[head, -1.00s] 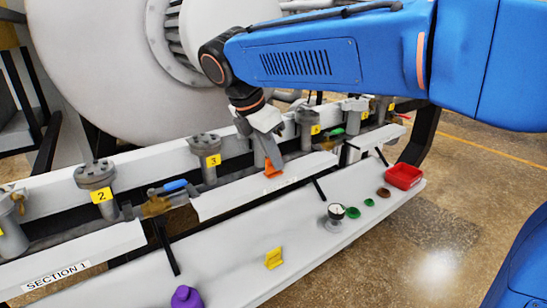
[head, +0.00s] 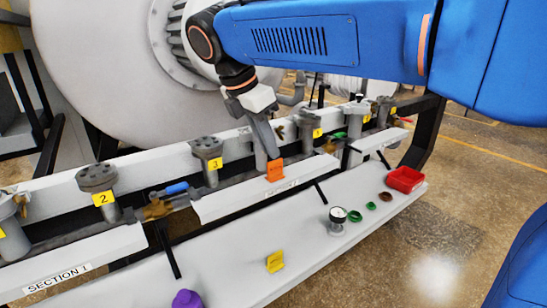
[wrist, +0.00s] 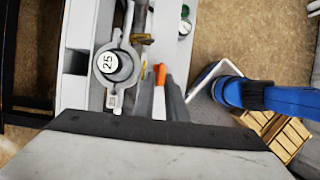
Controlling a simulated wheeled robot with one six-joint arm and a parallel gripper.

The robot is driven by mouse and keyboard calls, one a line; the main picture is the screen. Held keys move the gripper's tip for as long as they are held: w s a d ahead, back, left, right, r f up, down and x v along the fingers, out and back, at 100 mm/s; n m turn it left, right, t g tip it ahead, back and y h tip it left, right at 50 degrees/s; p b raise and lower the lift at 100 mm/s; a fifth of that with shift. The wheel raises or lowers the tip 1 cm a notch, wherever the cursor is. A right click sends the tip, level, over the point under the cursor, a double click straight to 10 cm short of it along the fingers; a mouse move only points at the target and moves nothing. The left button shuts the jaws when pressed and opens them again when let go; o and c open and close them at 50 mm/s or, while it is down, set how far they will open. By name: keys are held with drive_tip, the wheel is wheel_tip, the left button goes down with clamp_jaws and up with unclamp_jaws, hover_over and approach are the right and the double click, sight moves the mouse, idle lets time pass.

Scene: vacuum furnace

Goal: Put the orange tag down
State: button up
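The orange tag (head: 275,170) is at the fingertips of my gripper (head: 270,150), in front of the pipe and just at the upper edge of a white ledge (head: 240,198). In the wrist view the tag (wrist: 159,75) shows as a narrow orange edge between the two grey fingers of my gripper (wrist: 160,90), which appear shut on it. The tag is close to upright. I cannot tell whether its lower edge touches the ledge.
Valves with yellow number labels (head: 103,198) line the pipe behind the ledge. On the lower white shelf (head: 230,270) are a yellow tag (head: 275,261), a purple object (head: 187,299), a gauge (head: 338,220), green and brown rings and a red tray (head: 405,179). Shelf room between them is clear.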

drive_tip(key=v, duration=0.6)
drive_tip(key=shift+r, duration=0.3)
drive_tip(key=s+d+f+m+y, duration=0.1)
drive_tip(key=s+d+f+m, duration=0.15)
drive_tip(key=d, duration=0.35)
drive_tip(key=s+d+f+m, duration=0.1)
drive_tip(key=d+f+m, duration=0.3)
drive_tip(key=d, duration=0.2)
drive_tip(key=s+d+f+m+y, duration=0.1)
drive_tip(key=d+f+m, duration=0.25)
drive_tip(key=d, duration=0.35)
drive_tip(key=s+d+f+m+t, duration=0.1)
drive_tip(key=s+d+f+m, duration=0.4)
drive_tip(key=s+f+m, duration=0.2)
drive_tip(key=s+d+f+m+t+y, duration=0.1)
drive_tip(key=s+d+f+m, duration=0.5)
drive_tip(key=f, duration=0.5)
drive_tip(key=shift+s+d+m+y, duration=0.3)
drive_tip(key=shift+s+m, duration=0.15)
drive_tip(key=shift+m, duration=0.45)
drive_tip(key=shift+r, duration=0.1)
